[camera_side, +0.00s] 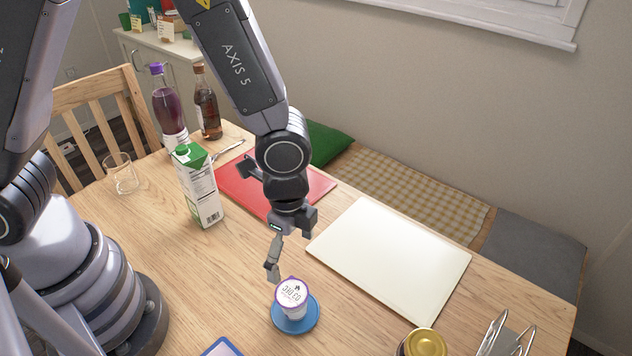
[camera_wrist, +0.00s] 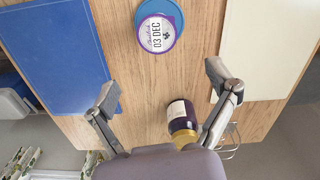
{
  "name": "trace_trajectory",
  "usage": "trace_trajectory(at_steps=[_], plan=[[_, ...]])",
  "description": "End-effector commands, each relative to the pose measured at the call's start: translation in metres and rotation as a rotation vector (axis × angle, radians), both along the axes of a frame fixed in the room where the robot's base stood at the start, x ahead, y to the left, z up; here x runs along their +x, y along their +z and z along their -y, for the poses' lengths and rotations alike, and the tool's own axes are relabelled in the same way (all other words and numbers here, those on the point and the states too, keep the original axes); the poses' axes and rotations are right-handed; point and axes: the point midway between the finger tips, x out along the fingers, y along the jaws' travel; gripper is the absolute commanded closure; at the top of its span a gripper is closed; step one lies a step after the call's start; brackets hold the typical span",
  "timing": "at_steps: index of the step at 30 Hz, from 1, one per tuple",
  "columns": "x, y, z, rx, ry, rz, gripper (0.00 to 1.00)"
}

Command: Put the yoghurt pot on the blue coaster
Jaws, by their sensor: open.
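The yoghurt pot (camera_side: 291,293), white with a purple-edged lid, stands upright on the round blue coaster (camera_side: 297,326) in the side view. In the wrist view the pot (camera_wrist: 157,34) appears at the top, with the coaster's blue rim (camera_wrist: 177,8) around it. My gripper (camera_side: 273,270) is just above and behind the pot in the side view, where only one finger shows clearly. In the wrist view my gripper (camera_wrist: 163,87) is open, its fingers wide apart with nothing between the tips. The pot lies beyond the fingertips, apart from them.
A white board (camera_side: 391,258) lies right of the pot, a red board (camera_side: 235,182) behind. A carton (camera_side: 198,187), a glass (camera_side: 122,173) and two bottles (camera_side: 207,105) stand at the left. A jar (camera_side: 424,343) and a metal rack (camera_side: 505,337) are front right. A blue board (camera_wrist: 55,60) lies opposite the white one.

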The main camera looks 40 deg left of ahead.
Motion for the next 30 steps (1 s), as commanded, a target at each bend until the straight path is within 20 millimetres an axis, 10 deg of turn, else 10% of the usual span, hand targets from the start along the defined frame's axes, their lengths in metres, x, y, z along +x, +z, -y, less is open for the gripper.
trace_trajectory(at_steps=[7,14,21,30], plan=[[0.008,0.037,-0.012,-0.023,0.077,0.025,0.14],[0.018,0.142,-0.090,-0.124,0.492,0.144,0.14],[-0.033,0.225,-0.181,-0.245,0.985,0.291,0.14],[-0.094,0.252,-0.222,-0.334,1.326,0.401,0.14]])
